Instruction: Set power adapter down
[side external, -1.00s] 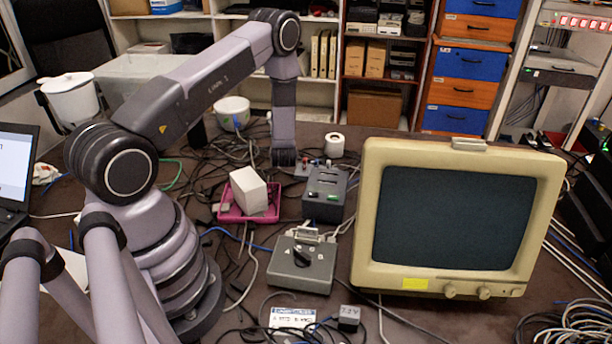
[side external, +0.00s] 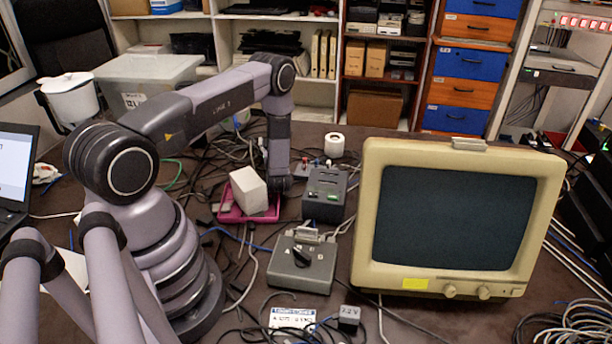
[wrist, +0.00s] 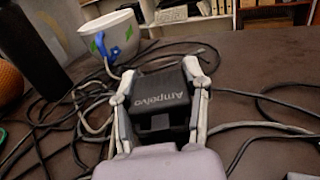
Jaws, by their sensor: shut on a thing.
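The power adapter (wrist: 162,92) is a black block with pale lettering. In the wrist view it sits between the two fingers of my gripper (wrist: 160,76), which is shut on it. Dark table and loose cables show around and beyond it. In the side external view my wrist end (side external: 279,182) is low over the table, just behind and right of a white box. The fingers and the adapter cannot be made out there. I cannot tell whether the adapter touches the table.
The white box (side external: 248,188) sits in a pink tray (side external: 232,216). A dark grey device (side external: 324,196) stands close on the right, with a switch box (side external: 300,264) and a cream monitor (side external: 366,250) nearer.

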